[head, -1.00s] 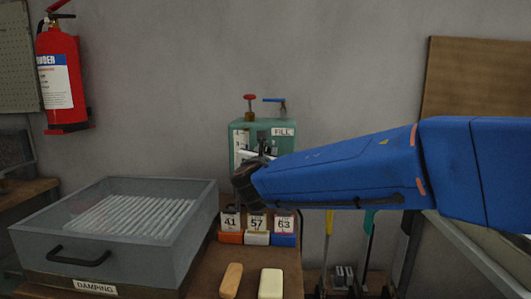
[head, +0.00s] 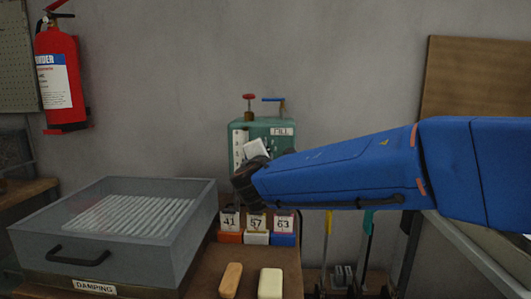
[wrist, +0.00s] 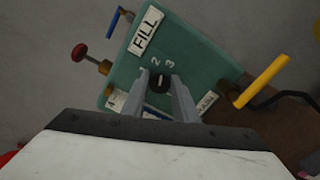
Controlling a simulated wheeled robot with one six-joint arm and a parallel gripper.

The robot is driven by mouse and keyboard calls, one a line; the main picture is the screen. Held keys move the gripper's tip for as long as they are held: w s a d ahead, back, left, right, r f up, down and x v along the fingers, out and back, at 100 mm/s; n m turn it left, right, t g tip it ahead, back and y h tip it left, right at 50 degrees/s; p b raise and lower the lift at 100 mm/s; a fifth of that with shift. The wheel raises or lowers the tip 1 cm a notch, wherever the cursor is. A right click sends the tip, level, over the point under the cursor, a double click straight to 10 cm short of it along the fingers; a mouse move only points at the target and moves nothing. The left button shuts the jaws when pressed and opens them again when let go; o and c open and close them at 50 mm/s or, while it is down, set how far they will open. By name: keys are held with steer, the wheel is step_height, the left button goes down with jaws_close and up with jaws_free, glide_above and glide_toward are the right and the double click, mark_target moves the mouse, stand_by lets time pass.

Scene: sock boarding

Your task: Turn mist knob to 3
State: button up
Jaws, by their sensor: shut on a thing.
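The mist knob (wrist: 158,83) is a small dark knob on the front of the green tank (wrist: 190,62). The figures 2 and 3 show just above it in the wrist view, with another figure partly seen at their left. The knob has a pale mark, but I cannot tell for sure which figure it points to. My gripper (wrist: 160,86) is shut on the knob, one finger on each side. In the head view the green tank (head: 275,124) stands against the wall, and my gripper and blue arm hide the knob.
A clear-walled damping box (head: 70,235) stands at the left. Number tags 41, 57 and 63 (head: 257,222) stand below my gripper. A red valve (head: 249,97) and a blue lever (head: 274,100) top the tank. A yellow handle (wrist: 262,80) is at right in the wrist view.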

steer(key=m, duration=0.4)
steer(key=shift+f+m, duration=0.15)
steer(key=shift+m, duration=0.15)
stand_by(0.4)
steer(key=o, duration=1)
steer(key=shift+s, duration=0.15)
steer(key=s, duration=1.7)
steer(key=shift+s+a, duration=0.1)
steer(key=shift+a, duration=0.15)
